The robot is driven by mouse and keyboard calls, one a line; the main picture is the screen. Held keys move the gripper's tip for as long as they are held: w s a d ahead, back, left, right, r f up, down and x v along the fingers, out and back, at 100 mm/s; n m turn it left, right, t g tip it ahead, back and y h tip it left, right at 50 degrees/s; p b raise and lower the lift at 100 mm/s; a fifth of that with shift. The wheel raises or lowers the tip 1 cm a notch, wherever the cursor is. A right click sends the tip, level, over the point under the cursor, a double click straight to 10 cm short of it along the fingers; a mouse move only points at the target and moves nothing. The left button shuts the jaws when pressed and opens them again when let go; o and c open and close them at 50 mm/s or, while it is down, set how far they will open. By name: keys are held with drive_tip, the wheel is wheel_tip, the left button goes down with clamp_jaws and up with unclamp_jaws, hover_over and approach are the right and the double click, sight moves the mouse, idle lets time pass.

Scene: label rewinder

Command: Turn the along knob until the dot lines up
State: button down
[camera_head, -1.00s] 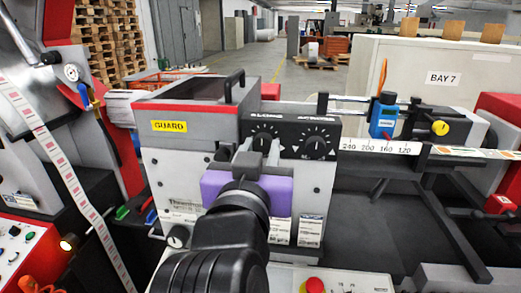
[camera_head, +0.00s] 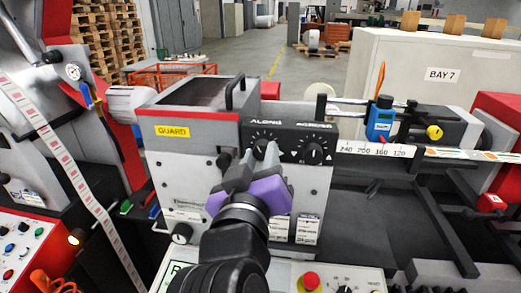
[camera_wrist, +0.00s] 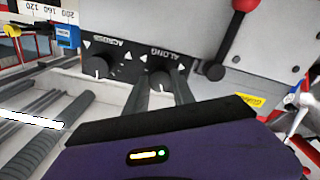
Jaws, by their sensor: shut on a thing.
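The along knob (camera_head: 261,146) is a black dial on the dark panel (camera_head: 287,128) at the front of the guarded unit, under the label ALONG. In the wrist view the along knob (camera_wrist: 160,79) shows between the fingertips. My gripper (camera_head: 262,156), with a purple body, is shut on it, and its grey fingers are rolled clockwise in the head view. The wrist view shows my gripper (camera_wrist: 161,94) from behind. The fingers partly hide the knob, and I cannot make out the dot or whether it lines up.
The across knob (camera_head: 313,153) sits close to the right of the along knob. A red-topped lever (camera_wrist: 238,25) shows in the wrist view. A red button (camera_head: 309,281) is below.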

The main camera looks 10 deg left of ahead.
drive_tip(key=shift+n, duration=0.3)
drive_tip(key=c, duration=1.1)
unclamp_jaws()
drive_tip(key=shift+o, duration=0.2)
drive_tip(key=s+b, duration=0.1)
drive_tip(key=s, duration=0.7)
drive_tip(key=shift+a+b, duration=0.15)
drive_tip(key=shift+b, duration=0.25)
